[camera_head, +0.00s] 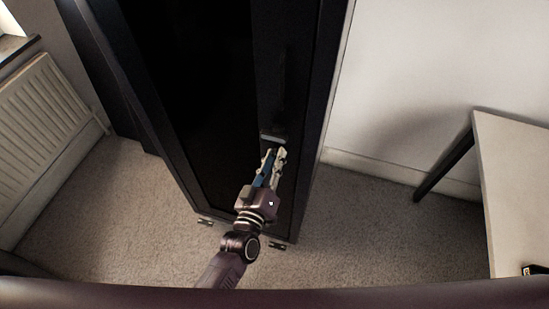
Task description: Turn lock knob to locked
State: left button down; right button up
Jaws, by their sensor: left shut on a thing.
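A tall black cabinet (200,70) stands upright in the middle of the view. A small grey-green lock plate (272,138) sits on its front, right of the dark door panel. My left gripper (273,155) reaches up to it, with its fingertips just below the plate. The gripper is shut on a small part there, which appears to be the lock knob. The fingers hide the knob, so its turn position cannot be told. My right gripper is not in view.
A white radiator (45,115) is on the left wall. A pale table (505,190) with dark legs stands at the right, with a small dark object (535,270) on it. Carpet (370,235) lies clear between cabinet and table.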

pick_arm(q)
jog(key=shift+n, duration=1)
jog(key=c, duration=1.7)
grip_release()
jog(key=shift+s, duration=0.1)
jog(key=v, duration=1.2)
